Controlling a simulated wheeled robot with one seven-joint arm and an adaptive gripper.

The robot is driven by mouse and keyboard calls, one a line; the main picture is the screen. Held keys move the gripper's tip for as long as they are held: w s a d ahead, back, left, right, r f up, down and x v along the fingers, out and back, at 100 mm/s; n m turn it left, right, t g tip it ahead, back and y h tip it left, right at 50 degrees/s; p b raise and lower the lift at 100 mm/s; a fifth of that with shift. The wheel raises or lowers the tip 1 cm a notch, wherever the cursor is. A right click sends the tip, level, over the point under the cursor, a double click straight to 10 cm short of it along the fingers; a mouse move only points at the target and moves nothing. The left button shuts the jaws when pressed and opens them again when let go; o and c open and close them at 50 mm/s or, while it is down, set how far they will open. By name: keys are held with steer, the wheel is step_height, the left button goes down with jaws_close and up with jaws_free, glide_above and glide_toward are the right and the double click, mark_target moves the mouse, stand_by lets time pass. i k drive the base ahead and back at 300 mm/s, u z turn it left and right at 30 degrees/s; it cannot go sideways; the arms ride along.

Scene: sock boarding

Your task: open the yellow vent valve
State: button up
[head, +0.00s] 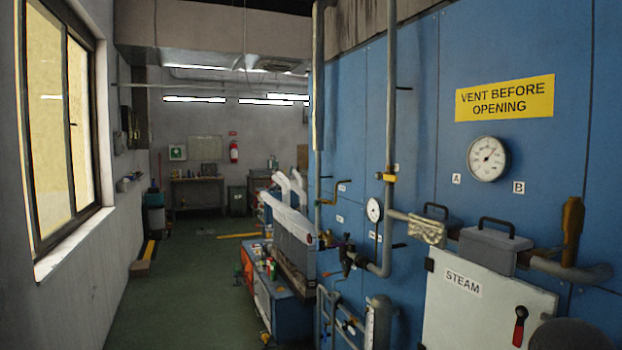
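A small yellow fitting (388,177) sits on the grey vertical pipe (391,110) in front of the blue panel wall. It could be the yellow vent valve, but its handle position is too small to tell. A yellow sign (504,98) reading "VENT BEFORE OPENING" is on the blue wall at the upper right. My gripper is not in view. A dark rounded shape at the bottom right corner is cut off, and I cannot tell what it is.
A round gauge (488,158) is above labels A and B. A pale STEAM door (487,306) with a red handle (520,326) is at the lower right. Pipework and a cluttered blue bench (284,305) stand in the middle. Green floor (190,285) is clear at left.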

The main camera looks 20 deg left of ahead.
mark_target(378, 176)
steer(key=u, duration=0.1)
steer(key=i, duration=0.5)
steer(key=u, duration=1.9)
steer(key=k, duration=0.3)
steer(key=z, duration=0.85)
steer(key=i, duration=0.5)
